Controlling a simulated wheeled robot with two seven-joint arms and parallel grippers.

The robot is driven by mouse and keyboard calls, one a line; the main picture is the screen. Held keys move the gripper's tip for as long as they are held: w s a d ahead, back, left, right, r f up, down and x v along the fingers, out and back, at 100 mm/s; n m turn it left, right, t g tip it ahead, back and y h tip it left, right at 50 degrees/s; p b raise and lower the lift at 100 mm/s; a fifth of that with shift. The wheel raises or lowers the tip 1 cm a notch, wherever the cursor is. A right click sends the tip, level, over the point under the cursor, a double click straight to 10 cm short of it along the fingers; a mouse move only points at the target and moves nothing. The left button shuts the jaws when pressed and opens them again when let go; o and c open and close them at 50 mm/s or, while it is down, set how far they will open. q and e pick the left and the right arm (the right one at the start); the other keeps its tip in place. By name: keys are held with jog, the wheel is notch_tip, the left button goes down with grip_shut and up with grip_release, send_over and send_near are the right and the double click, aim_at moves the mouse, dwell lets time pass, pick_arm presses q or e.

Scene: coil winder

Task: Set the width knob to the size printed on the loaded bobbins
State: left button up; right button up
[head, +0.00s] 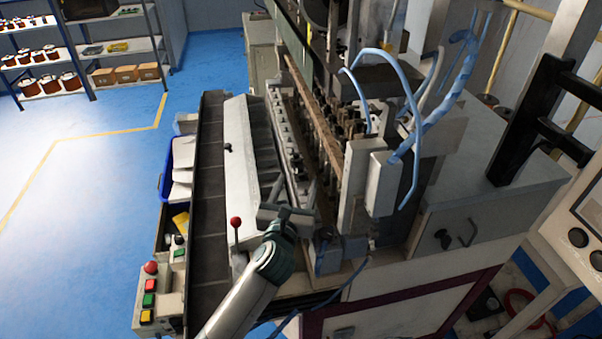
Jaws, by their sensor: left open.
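The coil winder (330,130) fills the middle of the head view, with a long row of small spindle parts along its bed. I cannot make out the loaded bobbins or any printed size. My left gripper (290,203) is open and empty in front of the near end of the bed, close to the light sloped cover (248,150). My right gripper is out of view.
A red-ball lever (236,222) stands just left of my left wrist. A button box (158,295) with a red stop button is at the lower left. Pale blue hoses (410,150) hang over the winder's right part.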

aim_at(300, 176)
pick_arm(q)
jog(key=shift+x, duration=1.85)
jog(key=shift+c, duration=0.4)
jog(key=c, duration=1.2)
